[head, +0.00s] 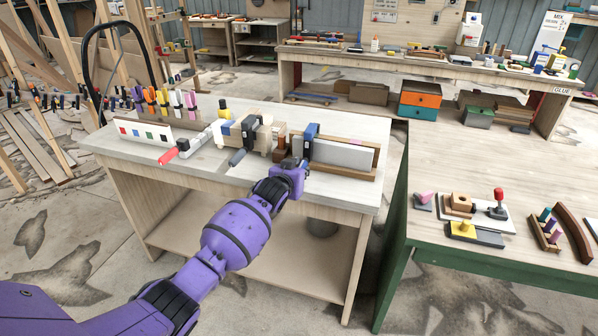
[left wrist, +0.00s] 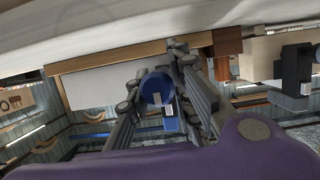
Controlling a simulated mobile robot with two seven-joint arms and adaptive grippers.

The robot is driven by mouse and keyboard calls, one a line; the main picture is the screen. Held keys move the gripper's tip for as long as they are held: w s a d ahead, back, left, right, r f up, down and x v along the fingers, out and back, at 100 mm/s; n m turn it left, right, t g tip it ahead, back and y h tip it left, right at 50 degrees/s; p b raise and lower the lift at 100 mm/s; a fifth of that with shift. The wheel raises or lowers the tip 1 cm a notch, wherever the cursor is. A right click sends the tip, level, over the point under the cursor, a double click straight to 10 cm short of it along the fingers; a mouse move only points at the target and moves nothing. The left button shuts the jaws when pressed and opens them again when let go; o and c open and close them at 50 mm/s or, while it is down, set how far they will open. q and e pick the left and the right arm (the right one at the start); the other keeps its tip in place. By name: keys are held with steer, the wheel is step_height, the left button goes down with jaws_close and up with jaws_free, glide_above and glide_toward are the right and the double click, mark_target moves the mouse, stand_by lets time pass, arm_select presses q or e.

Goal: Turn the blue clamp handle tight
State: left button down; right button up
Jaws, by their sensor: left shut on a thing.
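My left gripper (head: 294,164) reaches over the front of the light wooden workbench at a clamp with a blue part (head: 309,138). The clamp stands at a grey-white panel in a brown wooden frame (head: 345,155). In the left wrist view the gripper's fingers (left wrist: 160,88) are on either side of the round blue clamp handle (left wrist: 156,86), shut on it. In the head view the gripper hides the handle. My right gripper is in neither view.
Left of the gripper are a black-and-wood clamp (head: 262,133), a dark handle (head: 237,158) and a red-handled tool (head: 172,155). Several coloured clamps (head: 163,100) stand along the back left.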

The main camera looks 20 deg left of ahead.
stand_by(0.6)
arm_select(q)
steer(key=c, duration=1.7)
jaws_free()
steer(key=shift+f, duration=0.1)
steer(key=shift+o, duration=0.2)
steer(key=shift+s, duration=0.1)
steer(key=v, duration=1.1)
steer(key=shift+s+r, duration=0.25)
steer(key=shift+s, duration=0.15)
steer(key=shift+s+d, duration=0.1)
steer(key=shift+d, duration=0.05)
steer(key=shift+s, duration=1.5)
